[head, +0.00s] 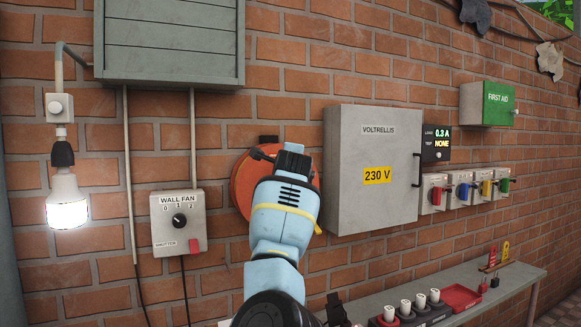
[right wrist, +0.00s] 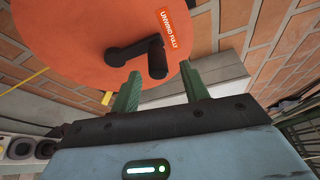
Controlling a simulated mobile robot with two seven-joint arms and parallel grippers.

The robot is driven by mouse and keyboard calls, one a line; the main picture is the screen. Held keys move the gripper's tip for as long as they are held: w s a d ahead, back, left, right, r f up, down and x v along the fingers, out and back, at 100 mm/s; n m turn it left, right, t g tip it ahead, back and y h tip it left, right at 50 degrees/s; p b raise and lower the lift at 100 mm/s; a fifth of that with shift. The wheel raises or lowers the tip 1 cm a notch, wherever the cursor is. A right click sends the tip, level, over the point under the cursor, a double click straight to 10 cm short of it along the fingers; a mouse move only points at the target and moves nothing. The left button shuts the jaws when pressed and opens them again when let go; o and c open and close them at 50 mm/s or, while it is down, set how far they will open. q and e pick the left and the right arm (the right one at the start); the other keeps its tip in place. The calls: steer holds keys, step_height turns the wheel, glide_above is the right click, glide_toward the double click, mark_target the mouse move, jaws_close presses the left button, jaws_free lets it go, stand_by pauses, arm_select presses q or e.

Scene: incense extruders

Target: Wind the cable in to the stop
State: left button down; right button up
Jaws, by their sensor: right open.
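The orange cable reel (head: 243,187) is on the brick wall, partly hidden by my right arm in the head view. In the right wrist view the reel face (right wrist: 85,40) fills the top left, with an "UNWIND FULLY" label and a black crank with a handle knob (right wrist: 157,58). My right gripper (right wrist: 161,80) is open, its green fingers pointing at the reel with the knob between or just beyond their tips; I cannot tell whether they touch. A thin yellow line (right wrist: 31,77), perhaps the cable, runs at the left. My left gripper is not in view.
A grey cabinet marked 230 V (head: 372,206) is just right of the reel. A wall fan switch box (head: 165,235) is to its left, near a lit bulb (head: 66,205). A bench (head: 520,277) below carries several small items. A grey louvred box (head: 170,60) hangs above.

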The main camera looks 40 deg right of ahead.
steer(key=shift+v, duration=1.9)
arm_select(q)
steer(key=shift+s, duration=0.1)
arm_select(e)
steer(key=shift+f, duration=0.15)
